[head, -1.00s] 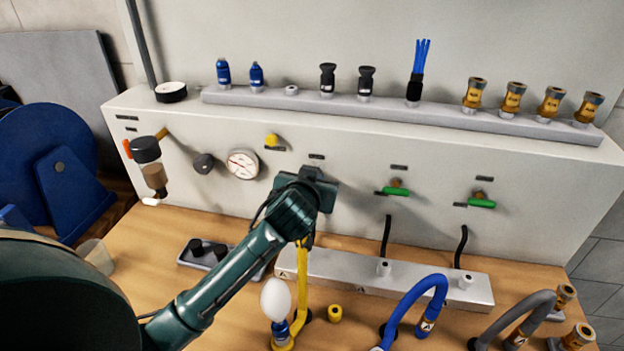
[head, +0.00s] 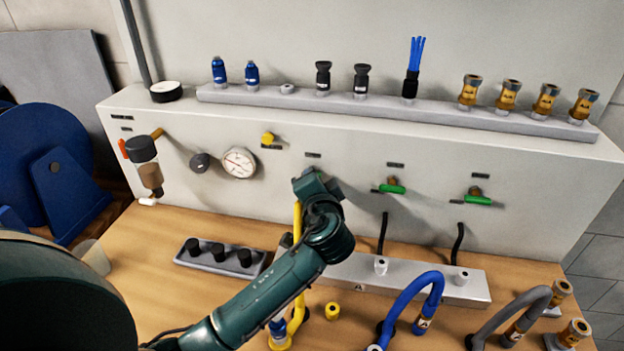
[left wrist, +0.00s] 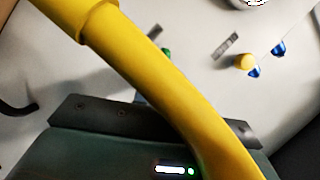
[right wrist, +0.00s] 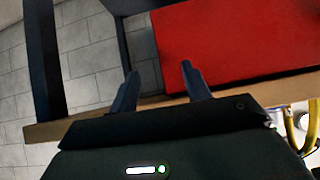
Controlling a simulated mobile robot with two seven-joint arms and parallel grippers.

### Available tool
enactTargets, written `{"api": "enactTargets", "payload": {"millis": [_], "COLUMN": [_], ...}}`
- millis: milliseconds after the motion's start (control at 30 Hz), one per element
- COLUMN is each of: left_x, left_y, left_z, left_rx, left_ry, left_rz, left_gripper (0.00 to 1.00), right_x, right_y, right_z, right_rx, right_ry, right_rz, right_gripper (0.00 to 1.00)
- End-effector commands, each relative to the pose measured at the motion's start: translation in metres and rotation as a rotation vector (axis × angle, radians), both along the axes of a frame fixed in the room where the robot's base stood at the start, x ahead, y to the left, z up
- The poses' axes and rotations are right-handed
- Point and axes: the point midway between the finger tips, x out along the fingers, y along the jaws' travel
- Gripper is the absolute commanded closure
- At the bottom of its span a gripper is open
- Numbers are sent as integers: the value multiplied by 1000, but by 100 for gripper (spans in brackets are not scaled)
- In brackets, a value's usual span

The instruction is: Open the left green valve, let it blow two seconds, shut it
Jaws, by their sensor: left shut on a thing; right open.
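The panel's two visible green valves are the middle one (head: 391,188) and the right one (head: 479,199). The left green valve is hidden behind my left gripper (head: 318,182) in the head view, under the left label. A small green piece of the left valve (left wrist: 166,52) shows past the hose in the left wrist view. My left gripper is shut on its handle; the fingers are mostly covered. A yellow hose (head: 298,235) rises beside the gripper and crosses close before its camera (left wrist: 135,55). My right gripper (right wrist: 160,70) is open and empty, away from the panel.
A pressure gauge (head: 239,163) and yellow knob (head: 267,138) are left of the gripper. The blue hose (head: 408,294) and grey hose (head: 515,320) arch over the bench. A tray of black caps (head: 185,258) lies left. A red surface (right wrist: 230,45) is beyond the right gripper.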

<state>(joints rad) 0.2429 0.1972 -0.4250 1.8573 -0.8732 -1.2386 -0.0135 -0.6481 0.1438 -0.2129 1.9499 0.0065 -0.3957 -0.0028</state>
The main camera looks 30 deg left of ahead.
Motion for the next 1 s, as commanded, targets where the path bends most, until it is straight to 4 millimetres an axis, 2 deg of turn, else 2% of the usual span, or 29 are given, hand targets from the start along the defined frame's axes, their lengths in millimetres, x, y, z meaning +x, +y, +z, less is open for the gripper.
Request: {"api": "enactTargets", "payload": {"millis": [500, 1000], "left_x": [0, 0], "left_y": [-2, -2], "left_z": [-6, -7], "left_rx": [409, 550], "left_ry": [108, 144], "left_rz": [-1, -1], "left_gripper": [100, 100], "right_x": [0, 1], "right_y": [0, 0], "right_z": [-2, -1], "right_rx": [-1, 2], "right_ry": [0, -6], "right_rz": [1, -1], "right_gripper": [52, 52]}}
